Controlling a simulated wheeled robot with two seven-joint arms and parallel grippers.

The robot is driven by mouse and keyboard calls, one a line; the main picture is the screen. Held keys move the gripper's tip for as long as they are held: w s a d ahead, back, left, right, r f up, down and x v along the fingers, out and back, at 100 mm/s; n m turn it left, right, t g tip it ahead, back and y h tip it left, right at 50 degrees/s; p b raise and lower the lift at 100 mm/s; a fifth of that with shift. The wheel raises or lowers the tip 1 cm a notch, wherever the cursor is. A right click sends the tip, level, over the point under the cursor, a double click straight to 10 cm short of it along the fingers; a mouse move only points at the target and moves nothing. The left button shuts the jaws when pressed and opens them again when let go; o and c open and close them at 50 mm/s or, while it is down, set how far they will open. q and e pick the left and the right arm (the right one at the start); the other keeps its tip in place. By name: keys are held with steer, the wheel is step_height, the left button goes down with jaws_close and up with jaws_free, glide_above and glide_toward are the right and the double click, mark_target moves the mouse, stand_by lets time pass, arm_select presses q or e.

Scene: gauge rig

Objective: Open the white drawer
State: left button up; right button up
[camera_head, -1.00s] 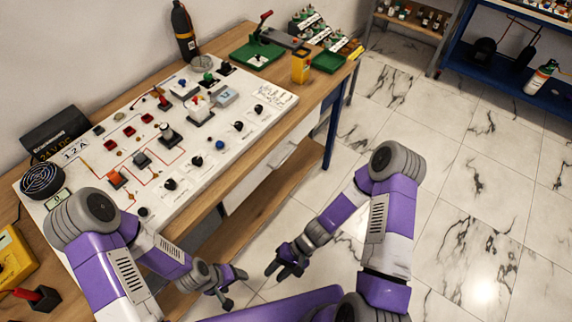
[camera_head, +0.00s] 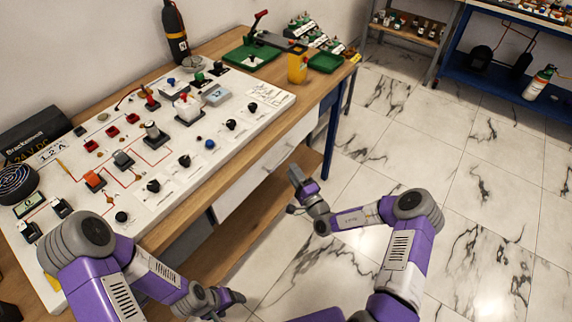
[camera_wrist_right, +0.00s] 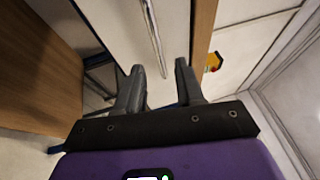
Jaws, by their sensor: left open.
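The white drawer (camera_head: 245,190) is under the wooden workbench, its front flush with the bench as far as I can see. In the right wrist view the drawer front (camera_wrist_right: 115,25) carries a long thin handle (camera_wrist_right: 153,35). My right gripper (camera_head: 294,190) is in front of the drawer, apart from it. In the wrist view its fingers (camera_wrist_right: 160,72) are spread and empty, with the handle beyond the gap between them. My left gripper (camera_head: 236,299) is open and empty, low in front of the bench, away from the drawer.
A white panel (camera_head: 180,152) with knobs and switches covers much of the benchtop (camera_head: 228,170). A wooden lower shelf (camera_head: 225,238) lies below the drawer. A blue bench leg (camera_head: 330,135) stands right of the drawer. The marble floor at right is clear.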

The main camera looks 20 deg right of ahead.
steer(key=b+x, duration=0.1)
steer(key=x, duration=0.4)
steer(key=shift+w+a+b, duration=0.1)
steer(key=shift+w+b, duration=0.05)
steer(key=shift+b, duration=0.15)
jaws_close()
